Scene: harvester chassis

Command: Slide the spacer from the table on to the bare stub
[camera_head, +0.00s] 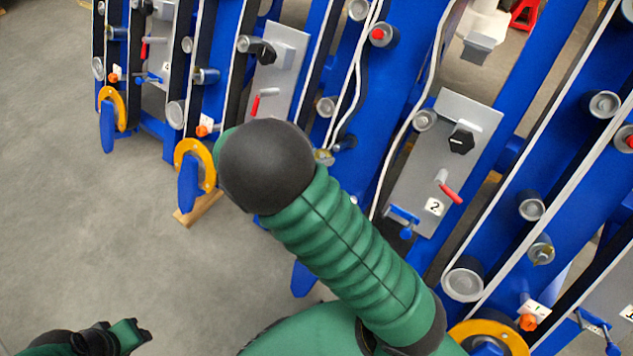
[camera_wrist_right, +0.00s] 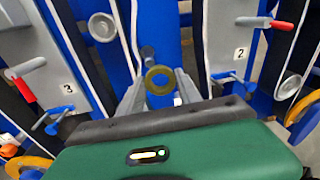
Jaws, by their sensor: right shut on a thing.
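The spacer is a dull brass ring (camera_wrist_right: 160,80). In the right wrist view it sits between the two grey fingers of my right gripper (camera_wrist_right: 160,92), which is shut on it. Its open hole faces the camera and shows blue behind. The bare stub (camera_wrist_right: 148,54) is a small grey peg on the blue beam, just above and left of the ring in that view, and the ring is not around it. In the head view the spacer (camera_head: 324,157) peeks out beside my black wrist, close to the stub (camera_head: 345,143). My left gripper (camera_head: 138,333) is at the lower left, its jaws unclear.
Grey panels numbered 2 (camera_head: 436,150) and 3 (camera_wrist_right: 30,65) flank the blue beam, with red-handled levers and blue clamps. Belts, rollers (camera_head: 466,280) and a white cable stand near. Another stub (camera_head: 541,250) carries a brass ring. The floor at left is clear.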

